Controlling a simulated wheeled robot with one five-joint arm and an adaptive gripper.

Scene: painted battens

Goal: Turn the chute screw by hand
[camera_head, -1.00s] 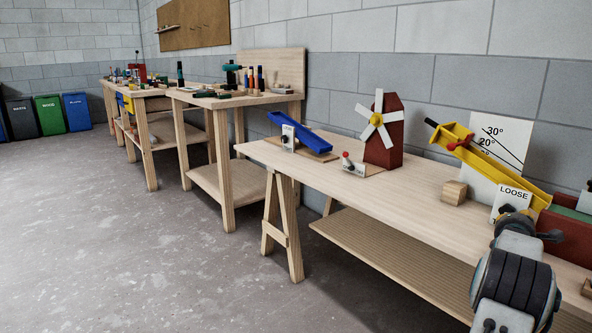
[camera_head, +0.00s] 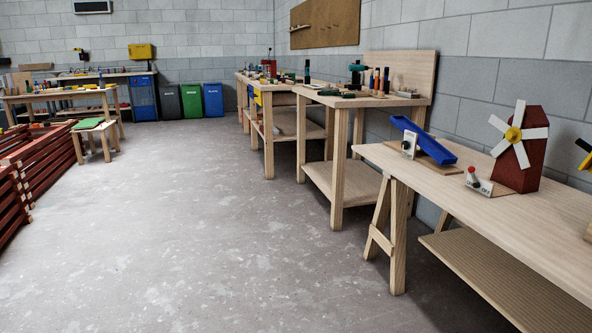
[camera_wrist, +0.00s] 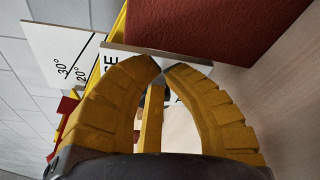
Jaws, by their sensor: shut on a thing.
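My gripper (camera_wrist: 162,71) shows in the wrist view, its two yellow ribbed fingers closed together at the tips in front of the white label plate (camera_wrist: 180,59). It is shut on the chute screw, which is mostly hidden by the fingers; only a little dark shape shows between them. The yellow chute (camera_wrist: 118,24) runs behind the plate, and the angle board (camera_wrist: 45,45) with 30° and 20° marks is at left. In the head view only a bit of the chute (camera_head: 586,164) shows at the right edge; my gripper is out of that view.
A dark red block (camera_wrist: 215,30) is close beyond the fingertips. On the bench (camera_head: 450,190) stand a windmill (camera_head: 523,165), a blue chute (camera_head: 425,140) and a small switch (camera_head: 478,182). The floor (camera_head: 220,220) to the left is open; red racks (camera_head: 45,165) stand at far left.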

